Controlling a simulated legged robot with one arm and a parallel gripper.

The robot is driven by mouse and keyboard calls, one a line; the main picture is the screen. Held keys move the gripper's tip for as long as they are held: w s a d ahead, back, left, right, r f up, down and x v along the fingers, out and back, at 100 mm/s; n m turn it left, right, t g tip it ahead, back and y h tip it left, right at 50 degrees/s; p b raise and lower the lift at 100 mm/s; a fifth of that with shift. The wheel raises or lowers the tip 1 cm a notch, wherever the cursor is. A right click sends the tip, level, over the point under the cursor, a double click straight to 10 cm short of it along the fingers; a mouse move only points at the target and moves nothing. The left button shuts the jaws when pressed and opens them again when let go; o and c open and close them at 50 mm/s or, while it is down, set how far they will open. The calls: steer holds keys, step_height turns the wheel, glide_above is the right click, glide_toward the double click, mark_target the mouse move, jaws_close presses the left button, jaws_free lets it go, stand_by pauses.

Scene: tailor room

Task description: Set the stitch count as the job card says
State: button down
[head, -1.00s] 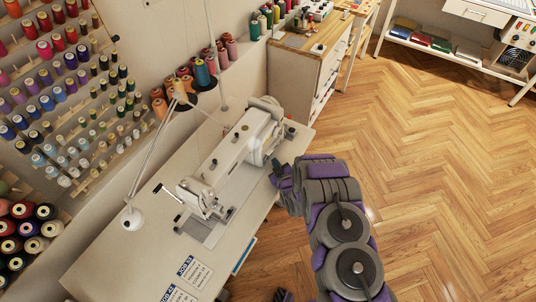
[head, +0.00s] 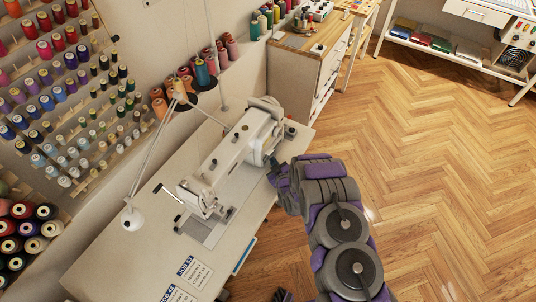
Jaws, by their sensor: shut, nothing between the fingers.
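A white sewing machine (head: 235,155) stands on a pale table (head: 128,242). Its needle end points to the lower left and its handwheel end (head: 268,108) to the upper right. A job card (head: 194,270) marked JOB and a second card (head: 176,294), cut by the bottom edge, lie at the table's front; their small print is too small to read surely. My gripper (head: 279,174) is beside the machine's right side, near the table's right edge. It is shut and empty. I cannot tell whether it touches the machine. A stitch count display or control is not clearly visible.
A white lamp (head: 133,217) stands at the table's left. Thread spools (head: 72,60) fill the wall rack, with cones (head: 160,108) behind the machine. A wooden cabinet (head: 300,75) stands beyond the table. The herringbone floor (head: 430,160) at right is clear.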

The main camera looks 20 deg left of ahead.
steer(key=shift+a, duration=0.2)
stand_by(0.4)
steer(key=shift+d, duration=0.1)
steer(key=shift+d, duration=0.55)
steer(key=shift+s+d+p, duration=0.15)
steer(key=shift+d+p, duration=0.15)
steer(key=shift+d, duration=1.2)
steer(key=shift+s+d+p, duration=0.1)
steer(key=shift+d+p, duration=0.15)
steer(key=shift+d, duration=1.25)
